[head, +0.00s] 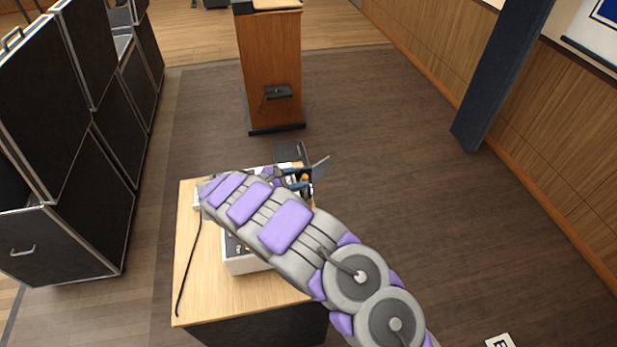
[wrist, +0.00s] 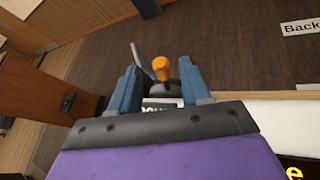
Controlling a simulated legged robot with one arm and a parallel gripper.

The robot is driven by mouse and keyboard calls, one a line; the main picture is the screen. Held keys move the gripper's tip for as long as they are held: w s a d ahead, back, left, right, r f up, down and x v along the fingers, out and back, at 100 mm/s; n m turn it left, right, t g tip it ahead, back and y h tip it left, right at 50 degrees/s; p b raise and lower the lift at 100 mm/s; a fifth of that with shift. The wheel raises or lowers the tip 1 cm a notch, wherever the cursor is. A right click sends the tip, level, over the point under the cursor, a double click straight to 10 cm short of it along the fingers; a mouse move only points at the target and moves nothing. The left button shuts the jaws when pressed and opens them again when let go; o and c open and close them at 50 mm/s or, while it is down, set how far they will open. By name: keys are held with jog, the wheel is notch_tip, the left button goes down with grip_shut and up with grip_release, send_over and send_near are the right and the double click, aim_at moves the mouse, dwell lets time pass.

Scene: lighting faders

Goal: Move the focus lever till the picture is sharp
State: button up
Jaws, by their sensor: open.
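An orange knob (wrist: 160,66), which looks like the lever's handle, stands between the fingers of my gripper (wrist: 159,78) in the wrist view. The fingers are open, one on each side, with visible gaps to the knob. A white label (wrist: 162,101) with dark letters lies below the knob, partly hidden by my gripper. In the head view the orange knob (head: 305,178) shows small beside my gripper (head: 296,182). The light-grey control box (head: 243,265) sits on the wooden table, mostly covered by my arm. No projected picture is clearly seen.
The wooden table (head: 192,290) has a bare left side with a black cable (head: 189,258). A thin grey plate (head: 320,167) stands upright close to my gripper. A wooden lectern (head: 270,70) is behind, black cases (head: 75,130) at left, and open floor at right.

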jog(key=shift+x, duration=2.75)
jog(key=shift+c, duration=0.2)
grip_shut()
